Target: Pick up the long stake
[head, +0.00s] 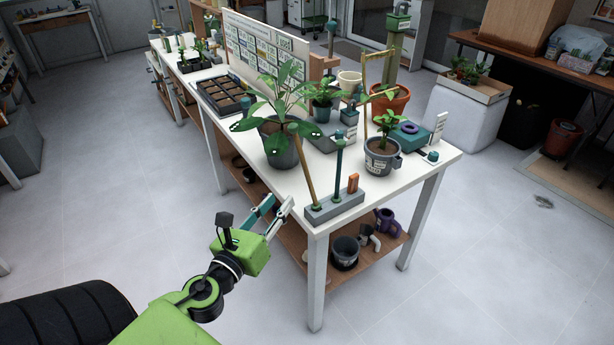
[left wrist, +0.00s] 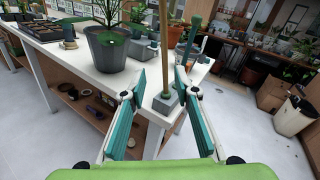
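A grey block (head: 334,207) at the near corner of the white table holds upright stakes. The longest looks like the tan wooden stake (head: 305,172), which appears tilted in the head view. A dark green stake (head: 338,168) and a short orange one (head: 353,183) stand beside it. My left gripper (head: 280,204) is open and empty, just off the table's near edge, left of the block. In the left wrist view, the tan stake (left wrist: 166,45) and block (left wrist: 166,103) appear between the spread fingers (left wrist: 161,80); I see no contact. My right gripper is not in view.
A large potted plant (head: 283,150) stands just behind the tan stake, its leaves close to the stake's top. A smaller potted plant (head: 381,158) is to the right. A lower shelf (head: 290,240) holds pots. The floor in front is clear.

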